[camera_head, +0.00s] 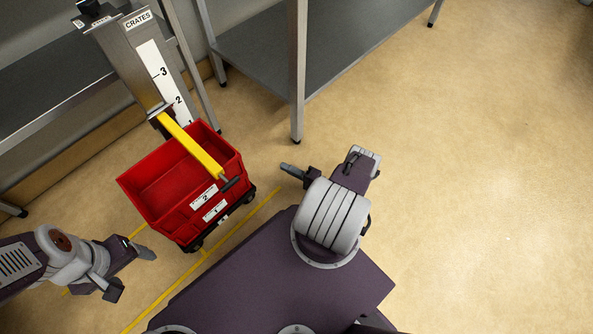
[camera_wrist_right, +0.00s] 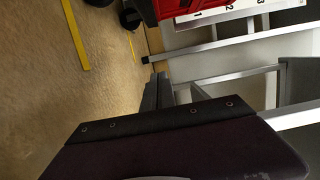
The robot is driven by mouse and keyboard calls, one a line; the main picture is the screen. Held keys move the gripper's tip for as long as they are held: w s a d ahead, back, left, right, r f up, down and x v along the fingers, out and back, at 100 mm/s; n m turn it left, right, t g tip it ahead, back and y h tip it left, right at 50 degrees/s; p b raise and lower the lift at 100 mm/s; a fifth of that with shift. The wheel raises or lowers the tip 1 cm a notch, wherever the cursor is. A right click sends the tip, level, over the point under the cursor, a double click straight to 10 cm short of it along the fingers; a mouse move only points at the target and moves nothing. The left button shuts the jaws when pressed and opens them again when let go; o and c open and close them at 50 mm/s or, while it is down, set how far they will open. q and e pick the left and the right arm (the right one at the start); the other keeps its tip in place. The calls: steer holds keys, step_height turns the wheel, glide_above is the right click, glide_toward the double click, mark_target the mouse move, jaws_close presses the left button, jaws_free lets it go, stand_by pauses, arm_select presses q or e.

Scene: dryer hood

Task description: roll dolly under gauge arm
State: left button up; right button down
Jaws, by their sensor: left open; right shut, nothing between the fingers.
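A stack of red crates (camera_head: 150,180), labelled 1 and 2, stands on a black wheeled dolly (camera_head: 236,206). The yellow gauge arm (camera_head: 193,146) extends from the upright gauge post (camera_head: 134,62), marked CRATES, and crosses over the top crate; I cannot tell whether it touches the rim. My left gripper (camera_head: 132,272) is open and empty, in front of the stack at its lower left. My right gripper (camera_head: 289,169) is shut and empty, right of the stack and apart from it. In the right wrist view the shut fingers (camera_wrist_right: 156,91) show below a red crate (camera_wrist_right: 178,8) and dark wheels.
Yellow lines (camera_head: 236,228) mark the floor around the dolly. A grey shelf stands at left behind the stack, and a metal table (camera_head: 330,45) with a leg (camera_head: 297,90) stands behind at right. The floor at right (camera_head: 480,190) is clear.

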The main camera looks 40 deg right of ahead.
steer(key=v, duration=0.4)
steer(key=shift+s, duration=0.1)
steer(key=shift+r, duration=0.1)
